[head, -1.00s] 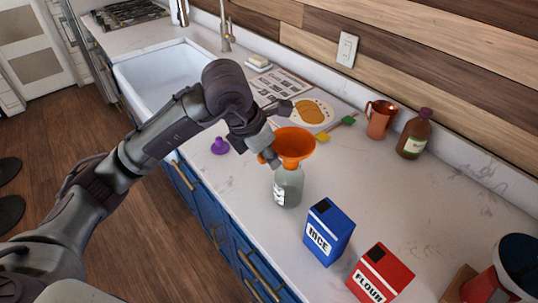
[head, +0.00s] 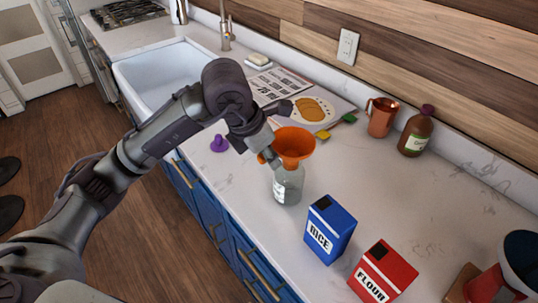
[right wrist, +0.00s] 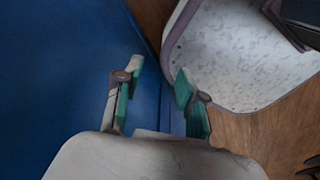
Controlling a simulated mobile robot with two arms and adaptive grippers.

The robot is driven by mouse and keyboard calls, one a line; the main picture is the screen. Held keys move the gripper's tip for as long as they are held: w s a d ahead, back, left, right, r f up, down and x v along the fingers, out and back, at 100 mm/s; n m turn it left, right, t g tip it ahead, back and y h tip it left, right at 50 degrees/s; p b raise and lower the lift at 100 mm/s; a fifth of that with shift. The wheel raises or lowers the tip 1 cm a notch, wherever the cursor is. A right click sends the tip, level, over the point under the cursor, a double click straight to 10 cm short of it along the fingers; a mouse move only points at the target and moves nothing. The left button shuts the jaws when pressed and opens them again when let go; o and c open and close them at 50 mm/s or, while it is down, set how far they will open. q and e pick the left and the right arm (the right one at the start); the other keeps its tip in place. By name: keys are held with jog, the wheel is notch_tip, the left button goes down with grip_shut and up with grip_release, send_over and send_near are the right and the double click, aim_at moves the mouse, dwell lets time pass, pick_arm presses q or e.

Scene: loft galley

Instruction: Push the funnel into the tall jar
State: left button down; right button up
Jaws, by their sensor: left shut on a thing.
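The orange funnel (head: 295,144) is upright over the tall jar (head: 288,190), a grey-green glass one standing near the counter's front edge. The funnel's cone hides the jar's mouth, so I cannot tell how deep its spout sits. My left gripper (head: 270,156) is shut on the funnel from its left side, just below the rim; its fingertips are partly hidden. My right gripper (right wrist: 160,74) shows only in the right wrist view, with its green-padded fingers apart and nothing between them, in front of a blue surface.
A blue rice box (head: 329,231) and a red flour box (head: 382,272) stand right of the jar. A purple object (head: 219,144) lies to its left. An open booklet (head: 300,97), copper mug (head: 381,117) and brown bottle (head: 416,134) are behind. The counter between jar and bottle is clear.

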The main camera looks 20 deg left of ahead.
pick_arm(q)
jog(key=shift+f, duration=0.1)
jog(key=shift+f+b, duration=0.55)
jog(key=shift+b, duration=0.2)
jog(key=shift+f+b, duration=0.15)
jog(key=shift+b, duration=0.3)
dwell(1.7)
jog(key=c, duration=1)
grip_release()
jog(key=shift+o, duration=0.2)
jog(key=o, duration=0.4)
jog(key=shift+o, duration=0.2)
